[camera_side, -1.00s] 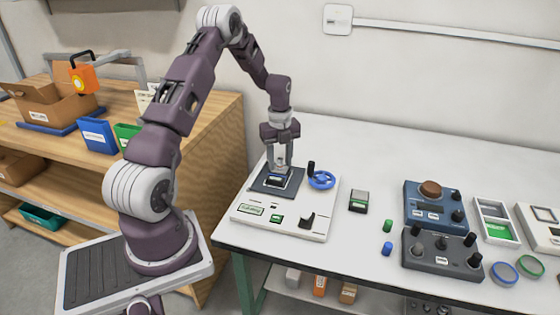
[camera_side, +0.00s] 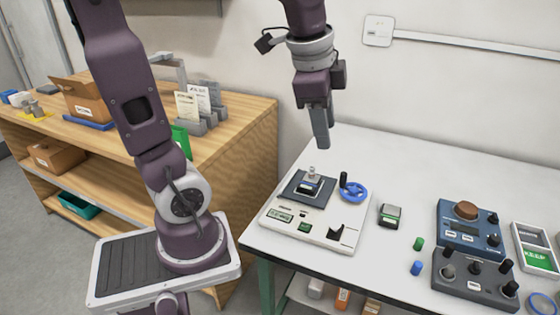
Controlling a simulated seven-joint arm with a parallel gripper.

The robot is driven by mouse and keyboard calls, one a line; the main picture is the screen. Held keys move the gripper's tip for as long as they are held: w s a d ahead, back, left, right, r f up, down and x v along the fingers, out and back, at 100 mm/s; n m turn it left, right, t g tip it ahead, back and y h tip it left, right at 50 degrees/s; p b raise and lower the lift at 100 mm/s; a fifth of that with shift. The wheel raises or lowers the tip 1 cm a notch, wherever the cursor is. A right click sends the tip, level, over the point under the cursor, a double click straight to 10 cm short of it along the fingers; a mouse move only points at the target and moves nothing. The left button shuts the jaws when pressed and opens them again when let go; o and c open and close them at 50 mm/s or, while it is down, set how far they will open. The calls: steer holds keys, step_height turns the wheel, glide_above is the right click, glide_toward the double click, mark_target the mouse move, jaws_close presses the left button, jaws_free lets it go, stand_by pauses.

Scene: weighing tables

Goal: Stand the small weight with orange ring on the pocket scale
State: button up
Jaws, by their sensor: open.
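A small silver knobbed weight (camera_side: 312,173) stands upright at the dark square pan of a white bench instrument (camera_side: 338,240). A small dark box with a pale top and a lit front (camera_side: 308,188) is on that pan, and the weight appears to stand on it. I cannot make out an orange ring, nor tell for sure whether this box is the pocket scale. Another small dark device with a greenish top (camera_side: 391,215) lies on the table to the right. My gripper (camera_side: 320,146) is open and empty, well above the weight and apart from it.
A blue handwheel (camera_side: 353,191) and a black lever stand on the white instrument. Green (camera_side: 419,243) and blue (camera_side: 416,267) small cylinders stand right of it. A blue knobbed box (camera_side: 468,226) and a grey one (camera_side: 473,273) are further right. The table behind is clear.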

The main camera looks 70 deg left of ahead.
steer(key=s+d+n+t, duration=0.1)
steer(key=s+d+n, duration=0.2)
steer(key=s, duration=0.3)
steer(key=s+d+f+n+t+h, duration=0.1)
steer(key=s+d+n, duration=0.3)
steer(key=s, duration=0.1)
steer(key=shift+s+f, duration=0.25)
steer(key=shift+s, duration=0.15)
